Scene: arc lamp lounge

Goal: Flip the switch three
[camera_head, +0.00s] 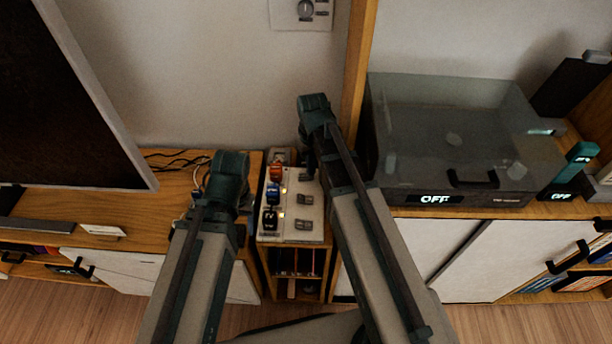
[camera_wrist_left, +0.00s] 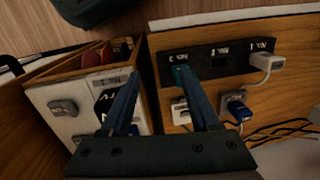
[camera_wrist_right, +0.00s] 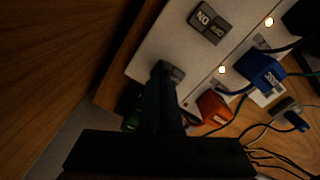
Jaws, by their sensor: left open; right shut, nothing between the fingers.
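A white switch panel (camera_head: 317,208) stands on a narrow wooden cabinet, with grey rocker switches in a row. In the head view, the near switch (camera_head: 303,224) and middle switch (camera_head: 304,199) show clear. My right gripper (camera_head: 309,172) is shut and empty, pointing down at the far switch. In the right wrist view its fingertips (camera_wrist_right: 163,68) overlap the lower edge of that far switch (camera_wrist_right: 174,72); I cannot tell whether they touch. A neighbouring switch (camera_wrist_right: 210,22) shows lettering. My left gripper (camera_wrist_left: 162,95) is open and empty, left of the panel.
Orange (camera_head: 276,173), blue (camera_head: 272,194) and black (camera_head: 270,218) plugs sit along the panel's left side. A black power strip (camera_wrist_left: 220,62) with plugs and loose cables lies beside it. A grey lidded box (camera_head: 445,140) showing OFF stands right; a screen (camera_head: 60,90) stands left.

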